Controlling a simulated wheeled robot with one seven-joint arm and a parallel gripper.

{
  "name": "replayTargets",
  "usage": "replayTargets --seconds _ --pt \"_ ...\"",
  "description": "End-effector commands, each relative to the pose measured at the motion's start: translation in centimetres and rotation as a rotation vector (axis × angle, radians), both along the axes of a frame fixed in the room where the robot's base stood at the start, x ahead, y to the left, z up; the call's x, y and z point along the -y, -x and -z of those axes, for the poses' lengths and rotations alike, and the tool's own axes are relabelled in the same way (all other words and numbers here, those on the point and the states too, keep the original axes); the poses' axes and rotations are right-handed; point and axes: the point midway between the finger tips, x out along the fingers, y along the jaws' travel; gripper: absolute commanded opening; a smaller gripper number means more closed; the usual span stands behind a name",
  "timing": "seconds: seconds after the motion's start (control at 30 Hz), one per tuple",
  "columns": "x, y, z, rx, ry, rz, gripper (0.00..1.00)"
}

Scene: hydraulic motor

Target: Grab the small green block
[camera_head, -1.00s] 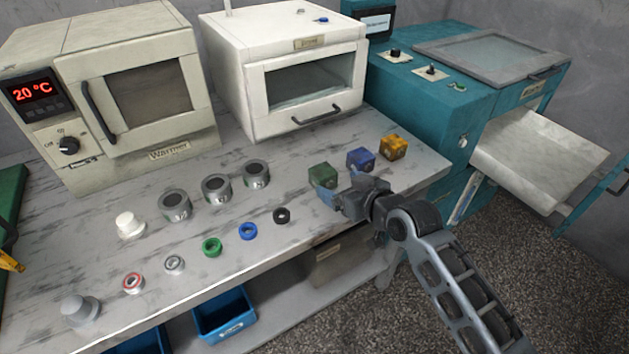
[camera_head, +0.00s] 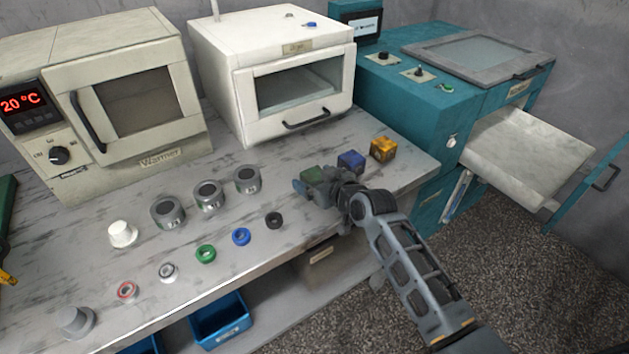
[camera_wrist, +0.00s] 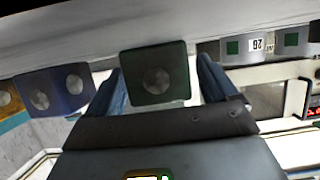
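The small green block (camera_head: 312,174) sits on the workbench at the left end of a row of three blocks, partly hidden by my gripper in the head view. In the wrist view the green block (camera_wrist: 158,75) looks dark, with a round grey spot on its face. My gripper (camera_head: 314,190) is at the block. In the wrist view my gripper (camera_wrist: 162,90) has its two blue fingers apart, one on each side of the block. A small gap shows beside each finger, so it does not look clamped.
A blue block (camera_head: 351,161) and a yellow block (camera_head: 383,149) stand to the right of the green one. Metal cylinders (camera_head: 207,195) and several coloured rings (camera_head: 205,254) lie to the left. The white oven (camera_head: 270,80) stands behind.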

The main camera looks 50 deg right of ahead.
Motion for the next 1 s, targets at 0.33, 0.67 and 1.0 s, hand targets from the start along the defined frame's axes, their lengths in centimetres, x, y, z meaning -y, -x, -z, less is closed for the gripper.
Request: replayTargets --seconds 0.33,0.67,1.0 --pt "-0.01 0.02 -0.01 0.0 0.0 0.0 0.52" --pt "-0.02 0.02 -0.01 0.0 0.0 0.0 0.2" --pt "0.0 -0.03 -0.29 0.003 0.001 0.0 0.15"
